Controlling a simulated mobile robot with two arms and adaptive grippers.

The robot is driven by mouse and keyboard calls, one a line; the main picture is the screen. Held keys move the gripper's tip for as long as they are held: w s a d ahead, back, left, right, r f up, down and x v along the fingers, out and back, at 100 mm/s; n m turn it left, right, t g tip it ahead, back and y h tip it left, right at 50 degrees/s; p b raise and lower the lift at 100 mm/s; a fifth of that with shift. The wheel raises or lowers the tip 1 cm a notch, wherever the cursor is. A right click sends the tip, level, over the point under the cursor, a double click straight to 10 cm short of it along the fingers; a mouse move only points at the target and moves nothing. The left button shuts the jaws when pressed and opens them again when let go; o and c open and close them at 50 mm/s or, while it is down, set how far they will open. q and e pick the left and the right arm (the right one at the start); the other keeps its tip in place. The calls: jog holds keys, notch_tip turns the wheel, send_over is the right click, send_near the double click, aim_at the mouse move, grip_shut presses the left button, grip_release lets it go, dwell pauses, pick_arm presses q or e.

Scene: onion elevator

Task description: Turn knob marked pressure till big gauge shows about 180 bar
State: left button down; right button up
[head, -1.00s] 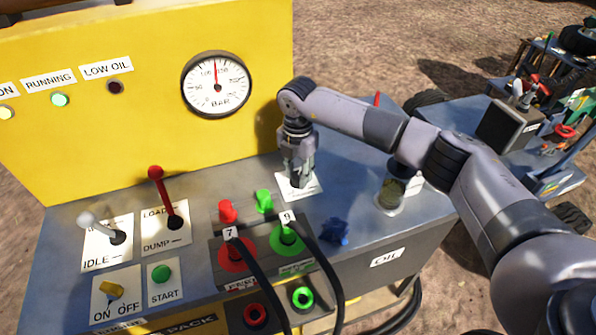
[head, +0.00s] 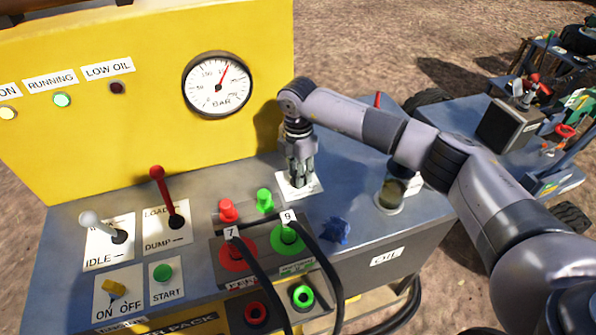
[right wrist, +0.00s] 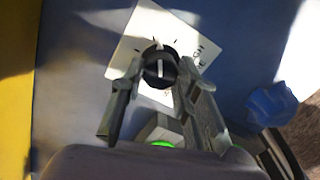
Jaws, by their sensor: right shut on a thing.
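The big round gauge (head: 217,84) on the yellow panel reads in bar. Its red needle points up and a little right, apparently just past the 150 mark; the scale is too small to read exactly. My right gripper (head: 299,182) points down and is shut on the black knob on a white label card (head: 315,187). In the right wrist view the knob (right wrist: 161,68) sits between the gripper's two fingers (right wrist: 153,88), its white line nearly along the picture's vertical. The card's lettering is partly covered. My left gripper is out of view.
A red lever (head: 163,190) and a white lever (head: 102,227) stand at left. Red and green hose couplings (head: 287,238) with black hoses lie in front. A blue knob-like part (head: 335,231) is right of them; an oil filler (head: 391,194) is farther right. The running lamp (head: 62,100) glows green.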

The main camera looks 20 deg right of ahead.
jog(key=shift+w+r, duration=0.15)
jog(key=shift+r, duration=0.05)
jog(key=o, duration=1.2)
jog(key=shift+f, duration=0.15)
jog(key=shift+c, duration=0.2)
notch_tip(320, 180, up, 12)
